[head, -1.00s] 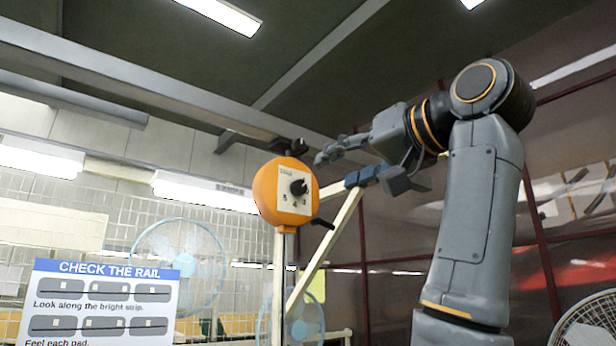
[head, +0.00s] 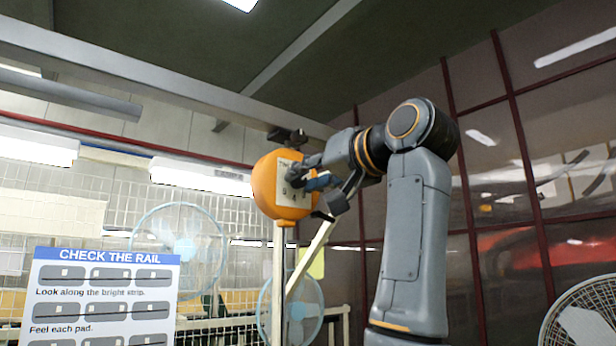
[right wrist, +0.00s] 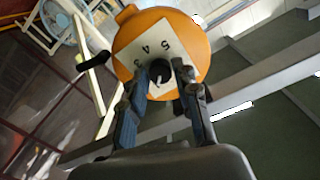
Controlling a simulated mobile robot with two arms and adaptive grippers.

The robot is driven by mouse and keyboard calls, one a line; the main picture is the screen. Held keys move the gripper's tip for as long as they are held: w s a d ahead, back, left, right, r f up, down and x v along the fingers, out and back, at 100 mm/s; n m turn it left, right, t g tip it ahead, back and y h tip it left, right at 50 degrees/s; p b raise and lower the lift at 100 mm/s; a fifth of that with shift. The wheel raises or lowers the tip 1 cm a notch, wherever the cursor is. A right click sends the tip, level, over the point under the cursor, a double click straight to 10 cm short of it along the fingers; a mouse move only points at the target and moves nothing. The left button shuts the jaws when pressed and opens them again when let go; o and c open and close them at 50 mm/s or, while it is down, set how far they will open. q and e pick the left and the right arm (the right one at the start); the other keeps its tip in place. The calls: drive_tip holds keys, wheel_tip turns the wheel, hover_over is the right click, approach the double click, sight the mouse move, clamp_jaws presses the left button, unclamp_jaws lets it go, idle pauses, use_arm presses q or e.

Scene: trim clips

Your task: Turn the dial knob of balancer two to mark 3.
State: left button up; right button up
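The orange balancer (head: 268,185) hangs under the overhead rail in the head view. Its pale dial plate faces my right gripper (head: 312,178), which covers much of it. In the right wrist view the balancer (right wrist: 195,38) shows its dial plate (right wrist: 170,38) with 5, 4 and 3 readable. The black dial knob (right wrist: 159,70) sits between the two fingertips of my right gripper (right wrist: 160,68). The fingers are apart, one on each side of the knob, with narrow gaps. The knob's pointing direction is unclear. My left gripper is out of view.
A grey rail (head: 150,85) runs above the balancer. A pale post (head: 279,285) and a slanted bar (head: 312,250) are below it. A "check the rail" sign (head: 105,257) stands at the lower left. Fans (head: 185,245) stand behind.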

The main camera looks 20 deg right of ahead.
clamp_jaws()
drive_tip(key=shift+m, duration=0.3)
drive_tip(key=m, duration=0.7)
drive_tip(key=shift+b, duration=0.3)
drive_tip(key=m, duration=0.5)
drive_tip(key=shift+r, duration=0.1)
drive_tip(key=shift+m, duration=2.4)
